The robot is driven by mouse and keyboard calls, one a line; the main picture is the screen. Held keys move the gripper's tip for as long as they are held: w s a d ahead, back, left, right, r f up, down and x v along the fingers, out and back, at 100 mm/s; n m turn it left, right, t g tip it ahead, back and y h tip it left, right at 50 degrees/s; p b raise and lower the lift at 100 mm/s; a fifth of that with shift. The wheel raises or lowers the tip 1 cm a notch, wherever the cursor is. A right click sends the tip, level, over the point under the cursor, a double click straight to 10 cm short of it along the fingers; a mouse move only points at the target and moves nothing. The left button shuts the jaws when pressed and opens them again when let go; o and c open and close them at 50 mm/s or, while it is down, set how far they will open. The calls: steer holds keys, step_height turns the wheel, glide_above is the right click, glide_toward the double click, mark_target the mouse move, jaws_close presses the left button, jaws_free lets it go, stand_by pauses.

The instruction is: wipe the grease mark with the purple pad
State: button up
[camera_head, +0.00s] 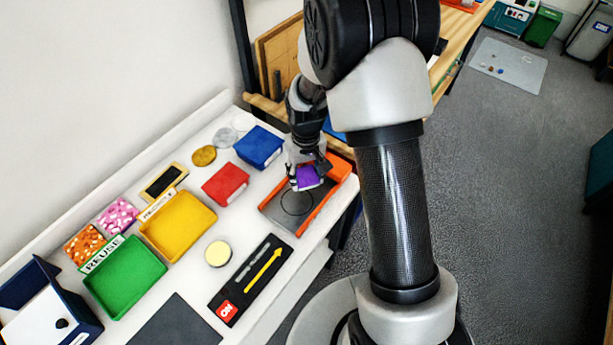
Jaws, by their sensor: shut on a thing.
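The purple pad (309,178) is held in my gripper (304,172), which is shut on it over the orange-rimmed tray (327,206) at the right end of the white bench. The pad is at the far right side of this ring in the picture. I cannot tell whether the pad touches the tray floor. Part of the tray is hidden behind my gripper and arm.
Left of the tray stand a red bin (226,185), a blue bin (259,147), a yellow bin (178,224) and a green bin (125,277). A black board with a yellow arrow (263,270) lies in front of the tray. A pale round lid (218,254) sits nearby.

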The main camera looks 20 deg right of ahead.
steer(key=shift+r+p, duration=0.85)
steer(key=shift+r, duration=0.6)
steer(key=shift+s, duration=0.1)
